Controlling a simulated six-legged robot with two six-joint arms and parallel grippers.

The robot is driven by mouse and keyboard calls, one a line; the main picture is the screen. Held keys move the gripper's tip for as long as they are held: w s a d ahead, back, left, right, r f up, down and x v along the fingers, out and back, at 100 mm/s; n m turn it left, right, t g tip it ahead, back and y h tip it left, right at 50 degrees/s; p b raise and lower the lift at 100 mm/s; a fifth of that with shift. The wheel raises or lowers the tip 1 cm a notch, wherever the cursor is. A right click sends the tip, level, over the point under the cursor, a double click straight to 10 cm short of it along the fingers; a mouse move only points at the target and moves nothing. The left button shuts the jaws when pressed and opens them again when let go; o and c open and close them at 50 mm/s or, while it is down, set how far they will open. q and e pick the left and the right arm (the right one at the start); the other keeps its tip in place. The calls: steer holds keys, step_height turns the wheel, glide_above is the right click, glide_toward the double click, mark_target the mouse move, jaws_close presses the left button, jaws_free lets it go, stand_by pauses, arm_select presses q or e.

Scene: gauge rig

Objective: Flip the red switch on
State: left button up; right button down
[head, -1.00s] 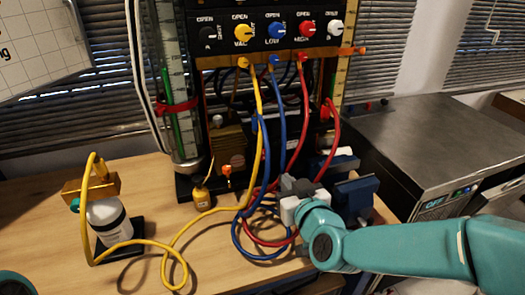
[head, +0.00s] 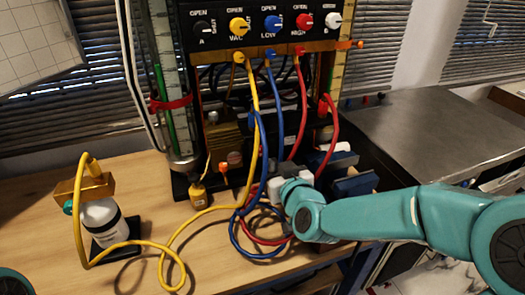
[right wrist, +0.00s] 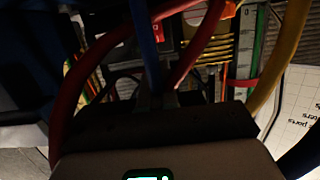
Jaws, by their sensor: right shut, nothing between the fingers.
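No red switch shows clearly in the head view. In the right wrist view, a small red patch with a pale mark (right wrist: 160,32) sits on a dark part behind the hoses; I cannot tell whether it is the switch. My right gripper (head: 278,184) is low in front of the gauge rig, among the hoses at its base. Its fingers are shut and empty, dim in the right wrist view (right wrist: 175,98). The red knob (head: 304,21) is on the rig's black top panel. My left gripper is out of view.
Red hoses (head: 300,110), a blue hose (head: 278,110) and a yellow hose (head: 254,105) hang close around my right gripper. Blue blocks (head: 355,186) stand right of it. A white bottle (head: 103,222) stands at left. A grey metal box (head: 430,130) is at right.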

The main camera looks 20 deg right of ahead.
mark_target(259, 147)
steer(key=x, duration=0.8)
steer(key=shift+w+p, duration=0.35)
steer(key=shift+p, duration=0.05)
steer(key=p, duration=0.3)
steer(key=r+g+p, duration=0.1)
steer(key=p, duration=0.2)
steer(key=shift+w+r, duration=0.15)
steer(key=shift+w, duration=0.2)
steer(key=shift+f+g+b, duration=0.3)
steer(key=shift+f+b, duration=0.05)
steer(key=shift+f, duration=0.25)
